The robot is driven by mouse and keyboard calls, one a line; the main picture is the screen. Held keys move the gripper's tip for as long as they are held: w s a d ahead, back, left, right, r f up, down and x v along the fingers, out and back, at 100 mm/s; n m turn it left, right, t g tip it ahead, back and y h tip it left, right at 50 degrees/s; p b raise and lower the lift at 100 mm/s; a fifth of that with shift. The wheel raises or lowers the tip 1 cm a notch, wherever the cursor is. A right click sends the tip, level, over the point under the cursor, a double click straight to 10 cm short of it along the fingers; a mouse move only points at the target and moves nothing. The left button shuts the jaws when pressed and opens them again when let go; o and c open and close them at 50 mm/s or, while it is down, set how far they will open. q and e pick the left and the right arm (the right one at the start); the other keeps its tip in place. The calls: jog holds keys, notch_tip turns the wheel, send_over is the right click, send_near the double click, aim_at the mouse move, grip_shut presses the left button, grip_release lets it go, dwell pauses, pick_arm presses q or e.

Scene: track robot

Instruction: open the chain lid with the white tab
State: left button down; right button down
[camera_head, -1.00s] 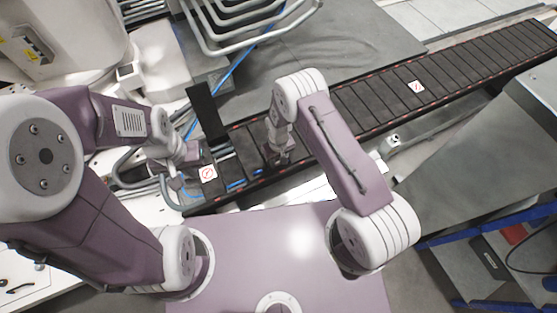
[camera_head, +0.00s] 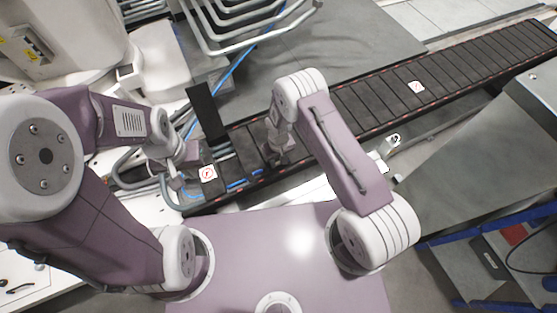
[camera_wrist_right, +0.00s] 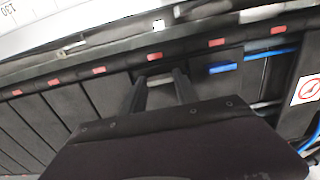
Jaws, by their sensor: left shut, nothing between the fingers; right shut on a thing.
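The cable chain (camera_head: 455,75) is a long dark track of flat lids running from lower left to upper right in the head view. My right gripper (camera_head: 277,157) is over its near left part. In the right wrist view its two dark fingers (camera_wrist_right: 160,78) point at the chain's red-marked edge and are shut on a small pale tab (camera_wrist_right: 159,80), which looks like the white tab of a lid. The lid itself is mostly hidden behind the gripper. My left gripper (camera_head: 177,178) is shut and empty beside the chain's left end.
A blue hose (camera_wrist_right: 226,68) shows in an open stretch beside my right gripper. A white sticker with a red sign (camera_head: 208,173) is on the chain's left end, another (camera_head: 416,87) further right. A black upright plate (camera_head: 206,110) and a grey pipe rack (camera_head: 245,35) stand behind.

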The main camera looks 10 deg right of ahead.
jog(key=shift+r, duration=0.15)
jog(key=shift+w+r+p, duration=0.1)
jog(key=shift+r+p, duration=0.2)
jog(key=r+p, duration=0.1)
jog(key=w+r, duration=0.1)
jog(key=r, duration=0.1)
jog(key=r+p, duration=0.1)
jog(key=r, duration=0.1)
jog(key=shift+w+a+p, duration=0.25)
jog(key=shift+p, duration=0.05)
jog(key=w+a+r+p, duration=0.1)
jog(key=w+r, duration=0.3)
jog(key=r, duration=0.3)
jog(key=shift+w+a, duration=0.3)
jog(key=shift+w, duration=0.05)
